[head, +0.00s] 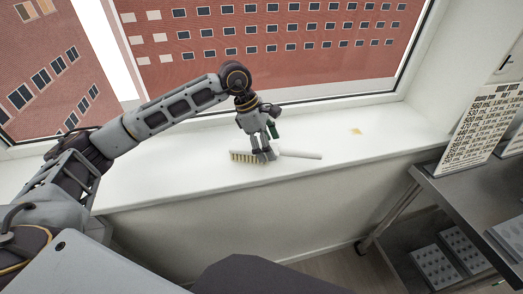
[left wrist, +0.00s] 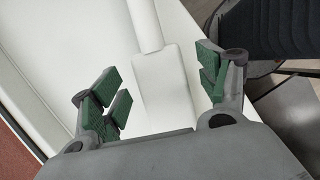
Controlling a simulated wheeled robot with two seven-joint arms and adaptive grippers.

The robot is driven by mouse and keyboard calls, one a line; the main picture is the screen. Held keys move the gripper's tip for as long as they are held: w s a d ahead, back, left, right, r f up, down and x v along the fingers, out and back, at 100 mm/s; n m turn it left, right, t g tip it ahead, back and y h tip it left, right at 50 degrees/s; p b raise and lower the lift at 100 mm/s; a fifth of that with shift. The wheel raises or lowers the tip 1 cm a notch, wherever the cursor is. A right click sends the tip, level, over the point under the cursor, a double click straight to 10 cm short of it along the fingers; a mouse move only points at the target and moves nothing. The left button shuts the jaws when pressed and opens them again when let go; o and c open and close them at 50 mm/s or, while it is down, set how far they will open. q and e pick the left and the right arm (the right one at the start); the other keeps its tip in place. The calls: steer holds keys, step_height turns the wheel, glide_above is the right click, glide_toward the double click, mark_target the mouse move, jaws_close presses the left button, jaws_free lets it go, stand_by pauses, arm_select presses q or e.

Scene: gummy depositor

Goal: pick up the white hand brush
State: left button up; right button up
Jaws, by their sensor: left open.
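The white hand brush (head: 300,154) lies on the white window sill in the head view. Its pale bristles (head: 246,156) are at the left and its handle points right. My left gripper (head: 265,156) is over the brush, near where the head meets the handle, and hides part of it. In the left wrist view, the brush (left wrist: 165,85) lies between the two open green-padded fingers of my left gripper (left wrist: 160,90), with a gap on both sides. I cannot tell from these views whether the fingers reach down beside it. My right gripper is not in view.
The window sill (head: 190,177) is mostly bare, with a small yellowish patch (head: 356,132) to the right of the brush. The window stands behind it. A metal table (head: 455,190) with a printed sign (head: 482,128) stands at the right, with grey trays below.

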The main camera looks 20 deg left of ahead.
arm_select(q)
steer(key=shift+x, duration=0.85)
steer(key=shift+f, duration=0.2)
steer(key=shift+c, duration=0.3)
steer(key=c, duration=1.3)
steer(key=shift+o, duration=0.2)
steer(key=shift+r, duration=0.1)
